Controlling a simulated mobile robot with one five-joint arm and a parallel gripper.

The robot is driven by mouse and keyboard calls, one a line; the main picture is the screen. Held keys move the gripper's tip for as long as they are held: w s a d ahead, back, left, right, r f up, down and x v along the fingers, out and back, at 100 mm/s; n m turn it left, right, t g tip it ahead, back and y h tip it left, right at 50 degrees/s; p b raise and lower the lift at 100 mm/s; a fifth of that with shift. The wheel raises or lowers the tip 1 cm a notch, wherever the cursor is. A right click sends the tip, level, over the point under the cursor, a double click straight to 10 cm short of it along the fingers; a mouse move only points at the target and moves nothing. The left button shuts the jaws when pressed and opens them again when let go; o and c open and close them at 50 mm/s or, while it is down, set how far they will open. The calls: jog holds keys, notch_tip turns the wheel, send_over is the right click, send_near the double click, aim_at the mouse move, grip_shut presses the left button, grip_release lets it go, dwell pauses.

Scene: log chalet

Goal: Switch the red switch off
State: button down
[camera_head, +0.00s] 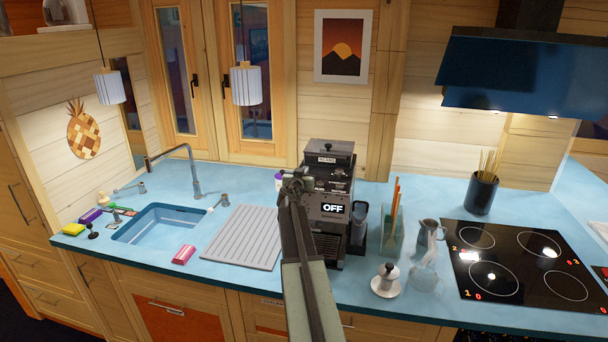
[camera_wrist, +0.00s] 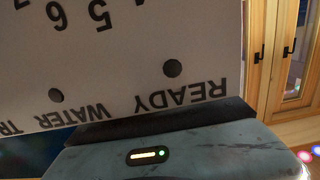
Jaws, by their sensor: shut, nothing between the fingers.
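A dark espresso machine (camera_head: 332,190) stands on the blue counter, and a small screen on its front (camera_head: 333,208) reads OFF. I cannot make out a red switch in either view; my arm covers the left part of the machine's front. My gripper (camera_head: 297,182) is shut and empty, at the upper left of that front. Whether it touches the machine is not clear. In the wrist view a pale panel (camera_wrist: 120,60) fills the upper part, upside down, with numbers, the words READY and WATER, and two dark round dots.
Left of the machine are a grey drainboard (camera_head: 240,238), a blue sink (camera_head: 165,222) and a pink sponge (camera_head: 183,254). Pendant lamps (camera_head: 245,86) hang above.

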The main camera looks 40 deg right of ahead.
jog(key=r+p, duration=0.4)
jog(key=shift+w+d+r+p, duration=0.15)
jog(key=shift+w+r+p, duration=0.1)
jog(key=shift+r+p, duration=0.1)
jog(key=v, duration=0.3)
jog(key=r+p+v, duration=0.1)
jog(key=v, duration=0.2)
jog(key=p+v, duration=0.1)
jog(key=v, duration=0.2)
jog(key=shift+s+r, duration=0.2)
jog(key=shift+r, duration=0.25)
